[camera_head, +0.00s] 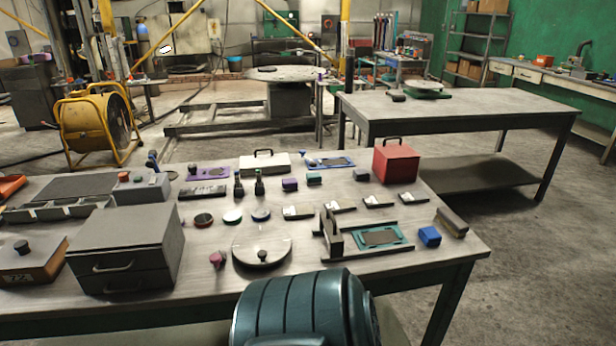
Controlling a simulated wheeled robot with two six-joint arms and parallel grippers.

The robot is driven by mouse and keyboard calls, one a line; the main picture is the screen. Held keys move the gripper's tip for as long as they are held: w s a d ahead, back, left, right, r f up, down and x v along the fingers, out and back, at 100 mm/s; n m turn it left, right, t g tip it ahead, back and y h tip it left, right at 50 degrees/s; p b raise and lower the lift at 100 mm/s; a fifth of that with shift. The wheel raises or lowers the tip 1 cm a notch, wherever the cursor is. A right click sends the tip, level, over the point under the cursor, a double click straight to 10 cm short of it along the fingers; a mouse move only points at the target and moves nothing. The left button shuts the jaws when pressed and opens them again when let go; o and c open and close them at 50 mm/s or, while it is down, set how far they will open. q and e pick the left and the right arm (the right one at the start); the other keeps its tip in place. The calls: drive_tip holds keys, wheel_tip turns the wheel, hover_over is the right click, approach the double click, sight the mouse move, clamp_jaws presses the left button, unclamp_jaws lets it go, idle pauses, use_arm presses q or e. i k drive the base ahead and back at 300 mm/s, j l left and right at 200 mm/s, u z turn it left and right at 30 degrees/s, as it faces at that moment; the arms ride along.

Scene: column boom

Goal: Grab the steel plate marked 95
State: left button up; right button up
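Several small dark plates with pale label ends lie in a row on the near workbench (465,240). From left to right I see a first plate (298,212), a second plate (340,206), a third plate (378,201) and a fourth plate (412,198). Their markings are too small to read, so I cannot tell which one, if any, is marked 95. Neither of my grippers shows in the head view. A dark teal rounded part, probably mine, fills the bottom middle and hides part of the bench's front edge.
Behind the row stands a red box (395,164). A grey drawer box (128,248) stands left. Floor is open at right.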

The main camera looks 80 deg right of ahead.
sight(307, 210)
drive_tip(key=z, duration=2.9)
